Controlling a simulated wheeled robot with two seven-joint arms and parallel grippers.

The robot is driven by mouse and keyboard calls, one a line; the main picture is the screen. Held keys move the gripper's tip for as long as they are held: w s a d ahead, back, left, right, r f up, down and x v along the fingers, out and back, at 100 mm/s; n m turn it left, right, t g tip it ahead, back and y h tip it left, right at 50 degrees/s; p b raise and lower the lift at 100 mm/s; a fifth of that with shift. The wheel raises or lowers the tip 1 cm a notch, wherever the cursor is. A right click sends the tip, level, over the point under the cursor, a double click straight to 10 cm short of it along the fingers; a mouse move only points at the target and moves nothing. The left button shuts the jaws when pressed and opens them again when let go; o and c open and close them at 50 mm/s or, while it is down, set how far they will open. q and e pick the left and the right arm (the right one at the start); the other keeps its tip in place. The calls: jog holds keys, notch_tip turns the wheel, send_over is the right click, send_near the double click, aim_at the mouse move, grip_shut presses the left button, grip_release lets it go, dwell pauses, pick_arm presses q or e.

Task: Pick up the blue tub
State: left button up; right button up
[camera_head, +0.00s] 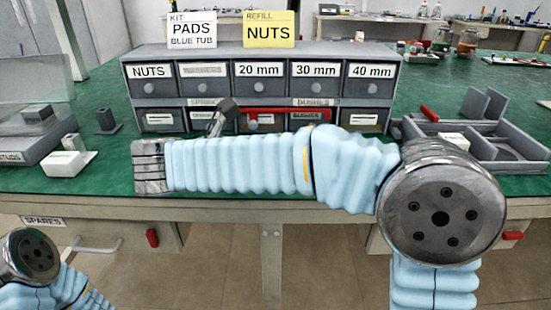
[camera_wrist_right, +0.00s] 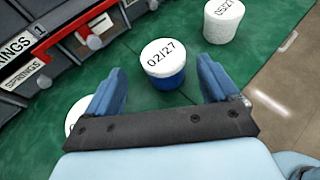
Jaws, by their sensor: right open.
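The blue tub (camera_wrist_right: 168,79) stands upright on the green mat in the right wrist view, with a white lid marked 02/27. My right gripper (camera_wrist_right: 160,72) is open, its two blue fingers spread on either side of the view, with the tub ahead in the gap between them. The fingers do not appear to touch it. In the head view I cannot make out the tub; my right arm crosses the front of the bench there. My left gripper is not in view.
A white tub (camera_wrist_right: 222,22) marked 05/27 stands near the mat's edge. Another white lid (camera_wrist_right: 75,115) is partly hidden behind the left finger. A labelled drawer cabinet (camera_head: 265,55) stands behind, with signs on top. A grey divided tray (camera_head: 510,150) lies at right.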

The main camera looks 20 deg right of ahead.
jog(key=x, duration=0.6)
jog(key=shift+d+f, duration=0.25)
jog(key=shift+d, duration=0.2)
jog(key=c, duration=1.1)
